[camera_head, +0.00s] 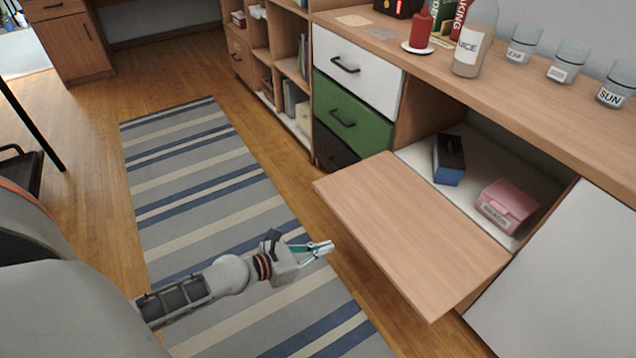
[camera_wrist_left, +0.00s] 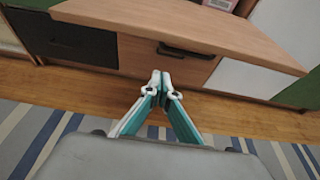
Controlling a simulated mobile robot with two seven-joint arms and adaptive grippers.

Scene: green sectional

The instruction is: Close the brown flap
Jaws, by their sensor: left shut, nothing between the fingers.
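The brown flap (camera_head: 415,230) is a wooden panel hanging open, lowered roughly level from the front of the low cabinet. In the left wrist view the flap (camera_wrist_left: 185,22) spans the top, beyond the fingertips. My left gripper (camera_head: 326,247) is shut and empty over the rug, to the left of the flap's outer edge in the head view and apart from it. Its closed fingertips (camera_wrist_left: 160,78) show in the wrist view, pointing towards the cabinet. My right gripper is not in view.
The open compartment holds a blue box (camera_head: 448,160) and a pink box (camera_head: 507,206). White (camera_head: 357,68) and green (camera_head: 352,115) drawers are left of it. The countertop (camera_head: 565,122) carries a bottle (camera_head: 473,45) and cups. The striped rug (camera_head: 200,190) is clear.

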